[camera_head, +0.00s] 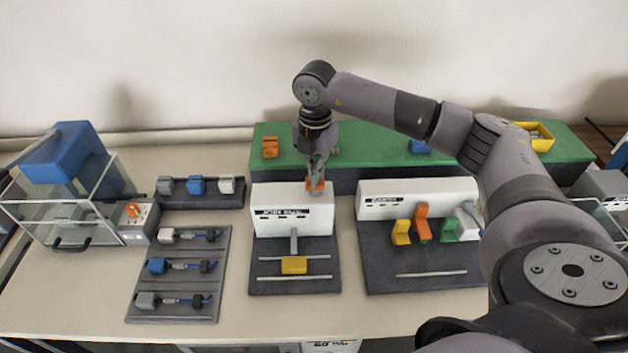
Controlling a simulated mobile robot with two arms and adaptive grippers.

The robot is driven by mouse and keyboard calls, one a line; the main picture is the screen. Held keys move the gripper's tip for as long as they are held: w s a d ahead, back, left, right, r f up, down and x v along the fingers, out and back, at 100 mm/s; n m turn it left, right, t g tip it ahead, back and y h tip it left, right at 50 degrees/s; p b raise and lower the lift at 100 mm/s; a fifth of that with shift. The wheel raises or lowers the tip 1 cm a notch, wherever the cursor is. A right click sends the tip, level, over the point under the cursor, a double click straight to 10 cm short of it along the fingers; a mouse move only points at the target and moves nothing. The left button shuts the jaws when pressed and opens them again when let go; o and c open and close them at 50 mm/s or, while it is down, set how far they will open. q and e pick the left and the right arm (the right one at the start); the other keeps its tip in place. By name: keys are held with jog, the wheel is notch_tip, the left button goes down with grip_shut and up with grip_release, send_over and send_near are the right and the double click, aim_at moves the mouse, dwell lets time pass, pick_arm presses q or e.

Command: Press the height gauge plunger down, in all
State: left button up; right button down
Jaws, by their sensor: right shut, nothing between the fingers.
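My right gripper (317,172) points down over the top of the white block of the middle station (292,211). It is shut and holds nothing. A small orange piece (315,184) shows right at its fingertips, at the block's top edge; it may be the plunger, but I cannot tell. Whether the fingertips touch it or are just above it is also unclear. The block's label is too small to read surely. In front of it, a grey post stands over a yellow block (294,265) on a dark base. My left gripper is out of view.
A right station (417,196) carries yellow, orange and green pieces. A dark rack (178,270) and a clear box (64,203) stand left. A green mat (370,150) lies behind with an orange block (270,147) and yellow bin (535,134). The table's front strip is clear.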

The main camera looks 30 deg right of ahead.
jog(key=shift+f, duration=0.1)
jog(key=shift+s+f+b, duration=0.1)
jog(key=shift+f+b, duration=0.9)
jog(key=shift+f, duration=0.25)
jog(key=shift+r, duration=0.15)
jog(key=shift+r+p, duration=2.85)
jog(key=shift+r, duration=1.15)
